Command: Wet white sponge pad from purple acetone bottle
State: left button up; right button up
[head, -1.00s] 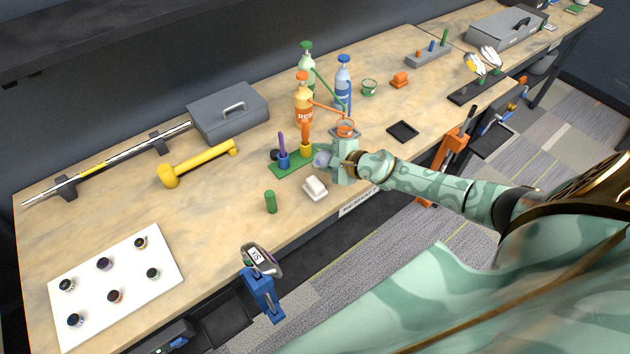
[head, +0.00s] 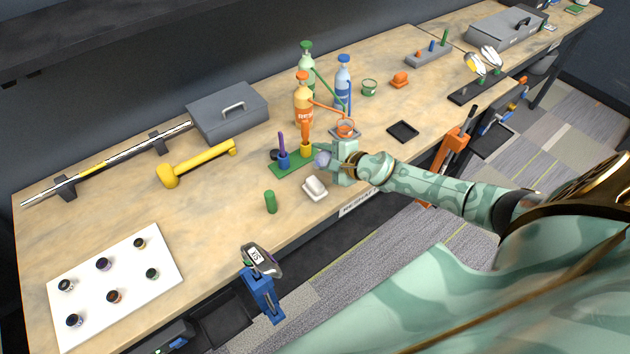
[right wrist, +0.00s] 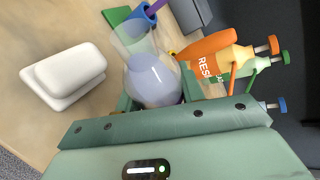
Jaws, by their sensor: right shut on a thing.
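The white sponge pad (head: 315,188) lies on the bench near its front edge. It also shows at the left of the right wrist view (right wrist: 65,76). My right gripper (head: 337,159) is shut on the translucent purple bottle (head: 323,160), behind and to the right of the pad in the head view. In the right wrist view the bottle (right wrist: 152,80) sits between the jaws, with a clear part at its far end. The bottle and pad appear apart. I cannot tell whether any liquid comes out. My left gripper is not in view.
A green base with blue and yellow cups (head: 284,161) stands close left of the bottle. The orange bottle (head: 303,105), green bottle (head: 307,65) and blue bottle (head: 343,85) stand behind. A green cylinder (head: 270,202) stands left of the pad.

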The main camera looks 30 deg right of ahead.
jog(key=shift+w+d+f+n+t+h+b, duration=0.1)
jog(key=shift+d+f+n+t+h+b, duration=0.25)
jog(key=shift+n+b, duration=0.3)
dwell(2.5)
jog(key=shift+a+r+n, duration=0.1)
jog(key=shift+r+n, duration=0.15)
jog(key=shift+r, duration=0.05)
dwell(1.0)
